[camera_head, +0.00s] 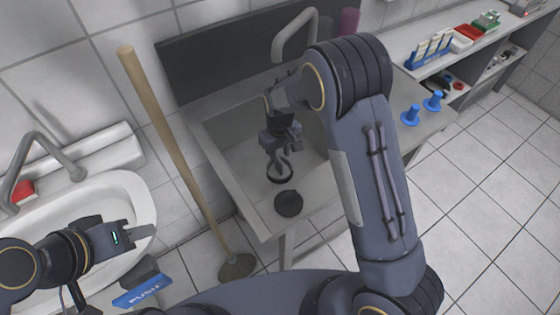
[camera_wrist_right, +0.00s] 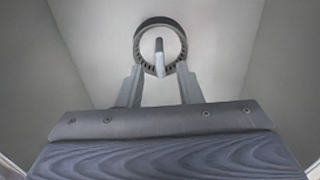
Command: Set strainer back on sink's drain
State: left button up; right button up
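The ring also shows below the gripper in the head view (camera_head: 273,180). I cannot tell whether it is the strainer, the drain or both. A dark round disc (camera_head: 288,204) lies on the sink's front rim. My left gripper (camera_head: 145,232) is away at the left, with its finger gap unclear.
A plunger (camera_head: 165,130) stands left of the sink with its handle upright. A white washbasin (camera_head: 125,195) and a blue PUSH label (camera_head: 145,292) are near my left arm. Blue pieces (camera_head: 411,114) stand on the counter at right. The basin walls surround my right gripper.

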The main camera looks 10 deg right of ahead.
aim_at(280, 161)
jog(key=s+d+r+m+t+y, duration=0.1)
jog(key=s+d+r+m+y, duration=0.1)
jog(key=s+d+r, duration=0.5)
jog(key=s+d+r+m+t+y, duration=0.15)
jog(key=s+r, duration=0.35)
jog(key=r, duration=0.6)
jog(key=s+d+r+m+t, duration=0.1)
jog(key=s+r+m+t, duration=0.1)
jog(key=s, duration=1.3)
jog(key=shift+s+d+m+t, duration=0.2)
jog(key=shift+d+m+t, duration=0.15)
jog(key=shift+t, duration=0.2)
